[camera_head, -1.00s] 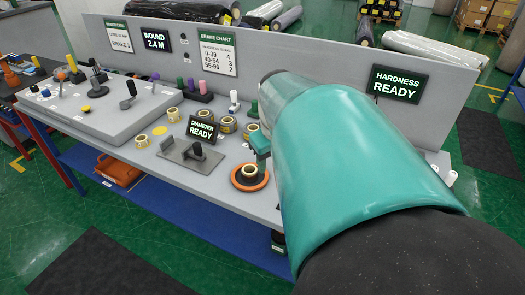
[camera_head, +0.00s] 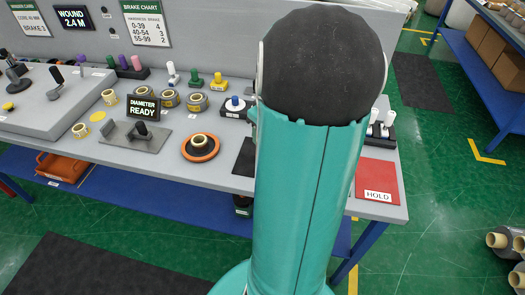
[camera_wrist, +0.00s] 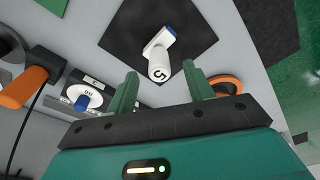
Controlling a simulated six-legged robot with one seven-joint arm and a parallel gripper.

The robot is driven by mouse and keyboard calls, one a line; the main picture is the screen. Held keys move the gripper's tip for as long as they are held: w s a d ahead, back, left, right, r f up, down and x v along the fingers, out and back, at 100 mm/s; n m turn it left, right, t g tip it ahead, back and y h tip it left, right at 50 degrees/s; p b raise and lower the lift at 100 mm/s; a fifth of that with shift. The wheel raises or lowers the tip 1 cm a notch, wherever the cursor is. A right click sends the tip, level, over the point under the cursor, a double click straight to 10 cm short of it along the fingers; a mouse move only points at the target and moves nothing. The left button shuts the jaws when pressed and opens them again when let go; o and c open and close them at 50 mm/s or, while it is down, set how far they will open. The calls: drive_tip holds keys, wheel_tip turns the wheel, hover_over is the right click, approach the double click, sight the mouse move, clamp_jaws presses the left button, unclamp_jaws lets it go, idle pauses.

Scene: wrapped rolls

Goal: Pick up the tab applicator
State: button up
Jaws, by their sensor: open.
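A small white tool with a blue end and a dark mark on its round face (camera_wrist: 158,62) lies on a black mat (camera_wrist: 120,38) in the wrist view; it looks like the tab applicator, though no label names it. My gripper (camera_wrist: 161,84) is open, its two green fingers spread apart with nothing between them. The tool is just beyond the fingertips, roughly centred between them. In the head view my arm hides the tool and my gripper; only part of the black mat (camera_head: 244,158) shows beside the arm.
An orange ring with a roll core (camera_head: 200,146) is near the mat. A blue-knobbed device (camera_head: 235,105) stands behind it; in the wrist view an orange-handled tool (camera_wrist: 24,88) with a cord is at left. A red HOLD plate (camera_head: 377,182) is right of my arm.

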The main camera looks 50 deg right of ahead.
drive_tip(key=f, duration=0.4)
drive_tip(key=w+f, duration=0.1)
drive_tip(key=shift+d+f, duration=0.15)
drive_tip(key=shift+f, duration=0.25)
drive_tip(key=shift+c, duration=0.2)
clamp_jaws()
